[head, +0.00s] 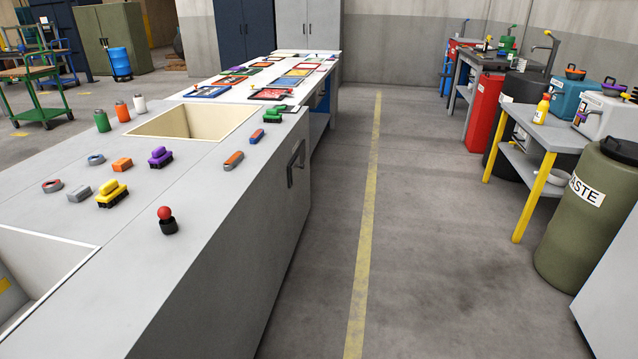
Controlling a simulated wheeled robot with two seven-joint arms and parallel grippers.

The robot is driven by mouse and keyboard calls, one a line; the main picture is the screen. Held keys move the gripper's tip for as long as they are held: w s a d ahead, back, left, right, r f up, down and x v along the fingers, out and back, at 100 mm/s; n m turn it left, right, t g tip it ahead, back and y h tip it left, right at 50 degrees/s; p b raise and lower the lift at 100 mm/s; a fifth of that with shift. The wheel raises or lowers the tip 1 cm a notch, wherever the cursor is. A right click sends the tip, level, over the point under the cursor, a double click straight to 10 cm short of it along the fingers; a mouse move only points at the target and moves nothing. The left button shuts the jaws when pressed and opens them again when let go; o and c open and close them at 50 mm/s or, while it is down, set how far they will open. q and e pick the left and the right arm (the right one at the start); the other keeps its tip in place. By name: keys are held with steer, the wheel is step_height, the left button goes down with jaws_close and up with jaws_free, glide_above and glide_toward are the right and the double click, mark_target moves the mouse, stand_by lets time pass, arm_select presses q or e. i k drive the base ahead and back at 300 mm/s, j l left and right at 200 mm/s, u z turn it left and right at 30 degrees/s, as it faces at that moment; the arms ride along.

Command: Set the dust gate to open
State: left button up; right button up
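No part is clearly marked as the dust gate, and I cannot tell which one it is. A red ball knob on a black base (166,220) stands upright on the grey bench top near its front right edge. A dark bar handle (296,164) is on the bench's right side face, below the top. Neither of my grippers is in view.
The grey bench (205,205) has two sunken bins, with several brushes and blocks between them, including a yellow brush (112,195). A clear floor aisle with a yellow line (368,215) runs along its right. A green waste drum (585,215) stands at right.

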mark_target(296, 167)
steer(key=i+u, duration=0.15)
steer(key=i, duration=0.3)
steer(key=i+l+u, duration=0.25)
steer(key=i, duration=0.35)
steer(key=i+l+u, duration=0.25)
steer(key=i+l, duration=0.2)
steer(key=i+l+u, duration=0.25)
steer(key=i+l, duration=0.25)
steer(key=i+l+u, duration=0.25)
steer(key=i+l, duration=0.3)
steer(key=i+l+u, duration=0.25)
steer(key=i+l, duration=0.15)
steer(key=l, duration=0.35)
